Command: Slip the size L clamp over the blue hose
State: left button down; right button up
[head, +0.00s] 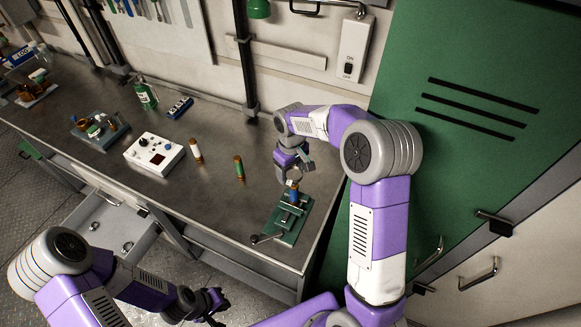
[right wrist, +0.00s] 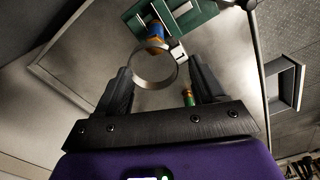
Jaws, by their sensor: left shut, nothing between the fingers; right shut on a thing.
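My right gripper (right wrist: 155,75) is shut on a metal ring clamp (right wrist: 136,80), held between its fingertips. In the head view this gripper (head: 297,170) is just above the blue hose (head: 294,194). The hose stands in a green vise (head: 283,222) near the bench's right end. In the right wrist view the blue hose (right wrist: 155,31) has an orange-brown end close to the ring's upper rim. The ring looks off-centre from the hose, and I cannot tell whether they touch. My left gripper (head: 212,302) is shut and empty, low in front of the bench.
A green-and-orange tube (head: 239,168) and a white-and-brown tube (head: 196,151) stand on the bench (head: 215,200) to the left. A white control box (head: 154,154) is further left. The green cabinet (head: 470,80) rises to the right of the bench.

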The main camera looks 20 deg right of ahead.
jog(key=shift+s+f+b, duration=0.2)
jog(key=shift+f+b, duration=0.35)
jog(key=shift+f, duration=0.25)
jog(key=shift+w+f+b, duration=0.15)
jog(key=shift+f+b, duration=0.4)
jog(key=shift+f, duration=0.25)
jog(key=shift+f+b, duration=1.6)
jog(key=shift+f, duration=0.65)
jog(key=o, duration=1.1)
jog(key=shift+r, duration=3.85)
